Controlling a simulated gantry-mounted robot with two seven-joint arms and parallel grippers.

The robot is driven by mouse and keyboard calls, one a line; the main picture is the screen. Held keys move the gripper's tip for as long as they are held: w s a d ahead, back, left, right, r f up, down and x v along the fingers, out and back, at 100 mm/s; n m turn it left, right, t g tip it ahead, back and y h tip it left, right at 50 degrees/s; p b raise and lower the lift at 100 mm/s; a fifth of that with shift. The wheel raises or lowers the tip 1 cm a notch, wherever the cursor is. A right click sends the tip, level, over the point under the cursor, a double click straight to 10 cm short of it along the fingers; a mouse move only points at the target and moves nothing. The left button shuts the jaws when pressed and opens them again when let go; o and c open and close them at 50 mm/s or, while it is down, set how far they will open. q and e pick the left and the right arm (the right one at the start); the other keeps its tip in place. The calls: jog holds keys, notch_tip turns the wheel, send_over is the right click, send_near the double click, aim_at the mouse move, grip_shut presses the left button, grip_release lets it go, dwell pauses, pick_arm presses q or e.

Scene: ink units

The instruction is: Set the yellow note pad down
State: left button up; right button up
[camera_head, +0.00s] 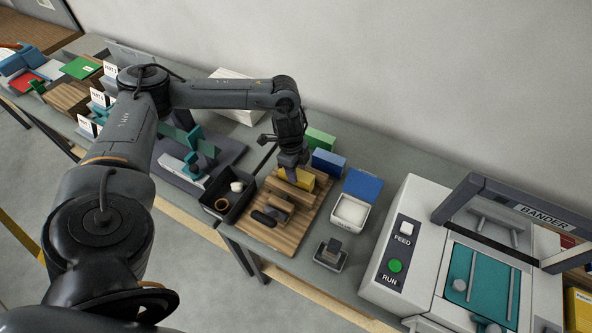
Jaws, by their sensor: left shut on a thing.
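The yellow note pad (306,180) is at the far end of the striped wooden board (264,236), partly hidden by my left gripper (291,174). My left gripper points down and is shut on the pad. I cannot tell whether the pad touches the board or is just above it. A tan wooden block stands right in front of the pad (288,193). My right gripper is not in view.
Green (320,140) and blue (328,162) blocks stand behind the board. A black tray (229,196) holding small items is to its left. To its right are an open white box (350,211), a small grey stand (331,254) and the bander machine (405,245).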

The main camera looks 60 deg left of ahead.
pick_arm(q)
jog(key=shift+f, duration=0.1)
jog(key=o, duration=1.2)
jog(key=shift+o, duration=0.2)
notch_tip(320, 180, up, 12)
jog(key=a+p, duration=0.1)
jog(key=p, duration=0.3)
jog(key=shift+s+a, duration=0.15)
jog(key=shift+s, duration=0.25)
